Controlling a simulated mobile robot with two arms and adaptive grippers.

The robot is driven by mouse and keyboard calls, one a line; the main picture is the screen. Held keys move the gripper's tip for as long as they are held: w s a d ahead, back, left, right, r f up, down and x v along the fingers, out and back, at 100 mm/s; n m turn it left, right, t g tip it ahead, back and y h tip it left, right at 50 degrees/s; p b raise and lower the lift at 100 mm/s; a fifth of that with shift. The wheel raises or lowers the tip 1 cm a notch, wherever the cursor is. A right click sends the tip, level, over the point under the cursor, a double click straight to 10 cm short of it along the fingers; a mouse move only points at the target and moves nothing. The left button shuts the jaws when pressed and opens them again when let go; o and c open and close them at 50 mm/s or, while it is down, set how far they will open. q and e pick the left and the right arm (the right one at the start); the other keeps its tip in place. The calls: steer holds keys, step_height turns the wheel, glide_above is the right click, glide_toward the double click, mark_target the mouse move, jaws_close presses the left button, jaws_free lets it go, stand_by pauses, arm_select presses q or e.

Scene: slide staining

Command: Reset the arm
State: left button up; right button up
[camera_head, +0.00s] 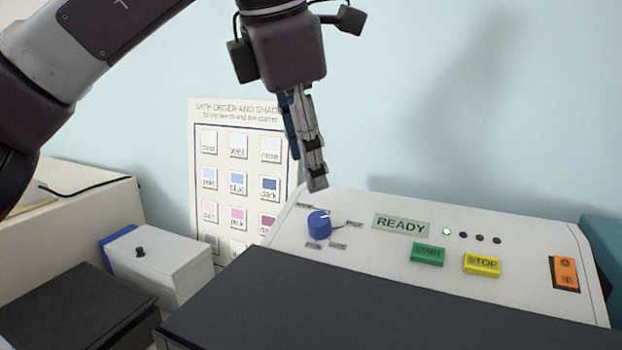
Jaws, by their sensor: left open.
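My left gripper (304,150) hangs from the arm that comes in from the upper left. Its fingers point down and are open, seen nearly edge-on, with nothing between them. It is in the air above and behind the blue knob (319,224) of the white machine (360,262), apart from it as far as I can tell. The machine's panel shows a READY label (401,224), a green START button (428,254), a yellow STOP button (482,264) and an orange switch (565,273). One indicator light glows green. My right gripper is not in view.
A poster of colour shades (239,180) stands behind the gripper. A white box with a black knob (160,266) is at the left, beside a dark lid (75,315). A dark cover (330,312) fills the front. The air at the upper right is free.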

arm_select(q)
steer(key=shift+s+r, duration=0.1)
steer(key=shift+r, duration=0.2)
